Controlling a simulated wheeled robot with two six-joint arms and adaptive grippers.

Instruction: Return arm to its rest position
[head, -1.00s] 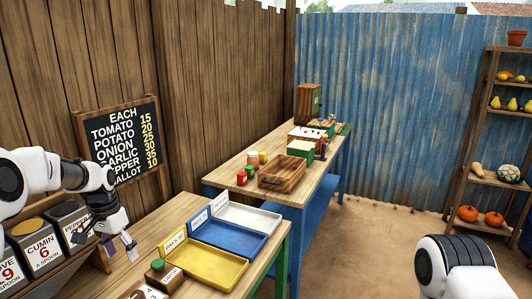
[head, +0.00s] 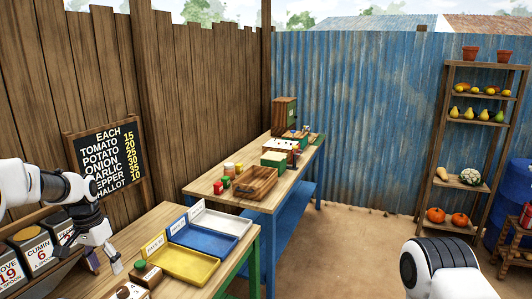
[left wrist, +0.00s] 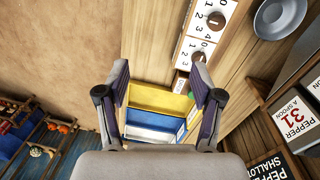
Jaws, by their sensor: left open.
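My left arm comes in from the left in the head view. Its gripper (head: 103,262) hangs above the left part of the near wooden table, beside the spice bins. In the left wrist view the gripper (left wrist: 158,95) has its two fingers spread apart with nothing between them. Beyond the fingers lie a yellow tray (left wrist: 160,101), a blue tray and a white tray on the table. Part of my right arm (head: 440,268) shows at the bottom right of the head view. Its gripper is out of the picture.
The yellow tray (head: 185,264), blue tray (head: 210,241) and white tray (head: 226,221) stand on the near table. Spice bins (head: 30,250) are at left. A wooden crate (head: 250,184) sits on the far table. A produce shelf (head: 440,150) stands at right. The floor between is clear.

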